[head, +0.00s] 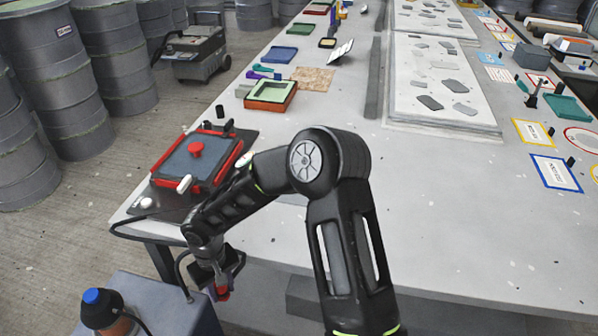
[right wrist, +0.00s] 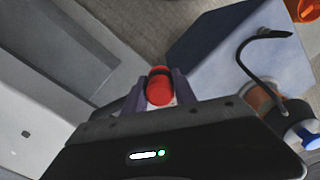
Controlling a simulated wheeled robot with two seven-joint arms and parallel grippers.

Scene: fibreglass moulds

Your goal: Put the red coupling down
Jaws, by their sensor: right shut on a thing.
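The red coupling (head: 222,292) is held at the tip of my right gripper (head: 219,283), beyond the near edge of the table and below its top. In the right wrist view the red coupling (right wrist: 160,84) sits between the two fingers of my right gripper (right wrist: 160,98), which are shut on it. The gripper partly hides it in the head view. Nothing is seen touching its free end. My left gripper is not in either view.
The grey table (head: 330,220) has its near-left edge close to my right arm.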

